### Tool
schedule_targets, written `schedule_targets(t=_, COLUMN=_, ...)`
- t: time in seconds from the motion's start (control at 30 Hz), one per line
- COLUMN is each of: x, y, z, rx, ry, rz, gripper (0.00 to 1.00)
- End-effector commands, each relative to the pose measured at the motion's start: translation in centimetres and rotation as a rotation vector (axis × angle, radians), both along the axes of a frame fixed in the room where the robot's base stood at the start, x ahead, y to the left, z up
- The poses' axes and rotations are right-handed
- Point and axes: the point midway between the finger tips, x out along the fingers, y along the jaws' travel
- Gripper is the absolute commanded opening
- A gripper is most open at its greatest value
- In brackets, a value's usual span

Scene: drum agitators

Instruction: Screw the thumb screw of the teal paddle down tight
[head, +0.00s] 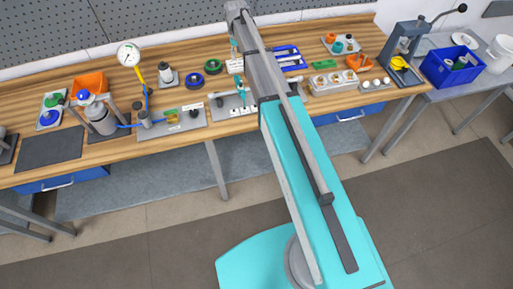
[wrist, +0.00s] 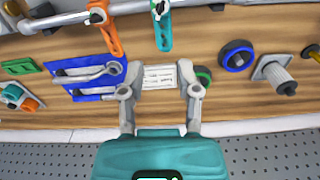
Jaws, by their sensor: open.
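The teal paddle (wrist: 164,32) shows at the top of the wrist view, beyond my fingertips. In the head view the teal paddle (head: 241,93) is small, over a grey plate left of my arm. My gripper (wrist: 160,92) is open and empty, its fingers apart on either side of a white card (wrist: 160,77) on the bench. The gripper is apart from the paddle.
An orange paddle (wrist: 106,32) hangs left of the teal one in the wrist view. A blue tray (wrist: 92,75) with grey parts lies left of my fingers. A blue-ringed wheel (wrist: 236,56) and a grey cylinder (wrist: 279,76) stand right. My arm hides part of the bench (head: 187,140) in the head view.

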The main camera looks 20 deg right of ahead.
Motion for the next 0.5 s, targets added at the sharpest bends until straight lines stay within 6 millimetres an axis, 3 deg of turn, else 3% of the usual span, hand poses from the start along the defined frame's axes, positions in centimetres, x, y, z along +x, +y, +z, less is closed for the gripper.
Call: schedule_targets(t=0.5, x=-3.6, y=0.0, z=-4.0, rx=0.0, ry=0.0, rz=0.008, gripper=0.43)
